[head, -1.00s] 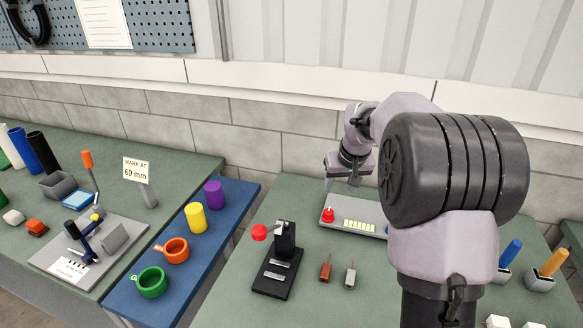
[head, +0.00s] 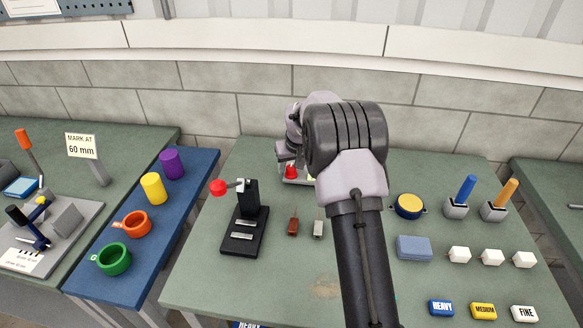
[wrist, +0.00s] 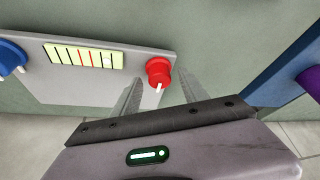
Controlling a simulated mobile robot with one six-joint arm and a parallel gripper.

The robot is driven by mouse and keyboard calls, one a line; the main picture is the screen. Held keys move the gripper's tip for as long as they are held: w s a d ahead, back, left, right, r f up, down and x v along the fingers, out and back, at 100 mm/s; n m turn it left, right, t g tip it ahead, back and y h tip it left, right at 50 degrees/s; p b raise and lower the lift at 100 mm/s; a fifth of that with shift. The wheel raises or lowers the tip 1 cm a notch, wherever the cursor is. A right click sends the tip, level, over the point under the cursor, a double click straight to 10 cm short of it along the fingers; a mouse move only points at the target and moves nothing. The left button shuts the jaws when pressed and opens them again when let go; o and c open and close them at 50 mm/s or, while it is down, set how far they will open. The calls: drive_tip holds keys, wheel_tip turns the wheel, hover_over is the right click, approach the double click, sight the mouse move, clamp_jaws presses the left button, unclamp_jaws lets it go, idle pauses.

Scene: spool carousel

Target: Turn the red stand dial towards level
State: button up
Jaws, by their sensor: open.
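The red stand dial (wrist: 159,72) is a round knob with a white pointer mark, at the right end of the grey stand (wrist: 110,88) in the wrist view. The pointer aims at the picture's bottom. My gripper (wrist: 160,79) is open, with one finger on each side of the dial; I cannot tell whether they touch it. The level vial (wrist: 75,54) shows a pale bubble right of its red lines, on the red dial's side. In the head view the red dial (head: 291,172) shows below my gripper; my arm hides most of the stand.
A blue dial (wrist: 12,57) is at the stand's other end. A blue shelf (head: 185,213) with rings and cylinders lies farther left.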

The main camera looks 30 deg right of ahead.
clamp_jaws()
drive_tip(key=shift+n, duration=0.4)
drive_tip(key=n+y+p, duration=0.1)
drive_tip(key=n, duration=0.1)
drive_tip(key=n+y, duration=0.1)
drive_tip(key=n, duration=0.1)
drive_tip(key=shift+d+n+p, duration=0.2)
drive_tip(key=shift+n+p, duration=0.1)
drive_tip(key=shift+p, duration=0.05)
drive_tip(key=shift+n+g+y+p, duration=0.6)
drive_tip(key=shift+n+p, duration=0.45)
drive_tip(key=shift+n, duration=1.15)
